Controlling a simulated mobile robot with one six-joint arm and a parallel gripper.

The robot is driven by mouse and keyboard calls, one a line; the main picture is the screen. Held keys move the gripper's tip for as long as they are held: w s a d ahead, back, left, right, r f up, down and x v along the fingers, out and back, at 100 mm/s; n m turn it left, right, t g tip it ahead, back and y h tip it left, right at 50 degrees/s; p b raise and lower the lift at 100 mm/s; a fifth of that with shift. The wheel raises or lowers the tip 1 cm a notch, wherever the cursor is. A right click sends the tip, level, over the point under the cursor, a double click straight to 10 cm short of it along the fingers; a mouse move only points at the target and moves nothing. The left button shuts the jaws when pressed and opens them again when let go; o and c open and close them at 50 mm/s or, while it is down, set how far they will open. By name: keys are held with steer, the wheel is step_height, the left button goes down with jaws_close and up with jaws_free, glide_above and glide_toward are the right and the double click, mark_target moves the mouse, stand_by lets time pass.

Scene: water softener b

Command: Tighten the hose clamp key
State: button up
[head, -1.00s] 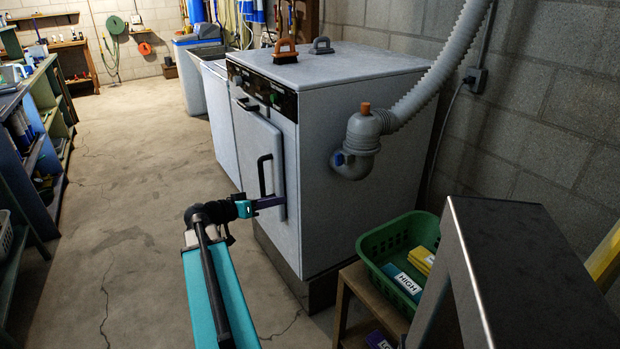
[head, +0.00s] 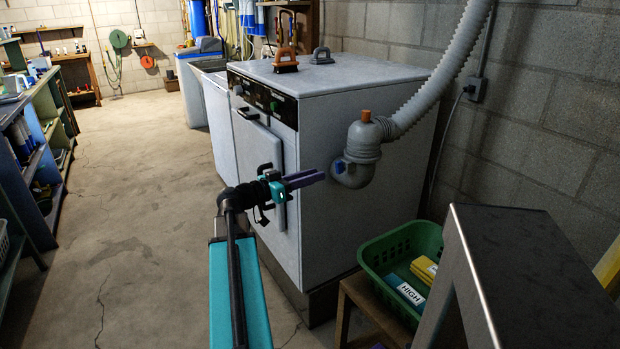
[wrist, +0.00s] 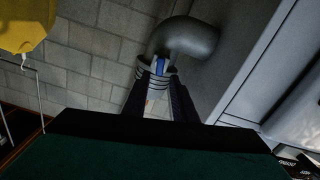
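The blue hose clamp key (head: 338,165) sits on the lower end of the grey elbow pipe (head: 363,140), at the side of the white machine. It also shows in the wrist view (wrist: 160,63), on the ringed clamp (wrist: 150,80) around the pipe's end. My gripper (head: 321,175) points its purple fingers at the key from the left, with the tips close to it in the picture. In the wrist view the two dark fingers (wrist: 159,84) stand apart with a light gap between them. The key appears just beyond the tips, in line with the gap. I cannot tell any contact.
The white machine (head: 340,210) stands right behind my gripper. A corrugated hose (head: 450,65) rises to the upper right. A green basket (head: 385,250) on a wooden stool and a dark metal stand (head: 530,270) are at lower right. The floor at left is clear.

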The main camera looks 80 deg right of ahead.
mark_target(336, 168)
steer(key=shift+p+x, duration=1.2)
steer(key=shift+x, duration=1.15)
steer(key=shift+s+d+f+b, duration=0.15)
steer(key=shift+d+b, duration=0.05)
steer(key=shift+b, duration=0.2)
steer(key=shift+b+x, duration=0.95)
steer(key=shift+x, duration=0.25)
jaws_close()
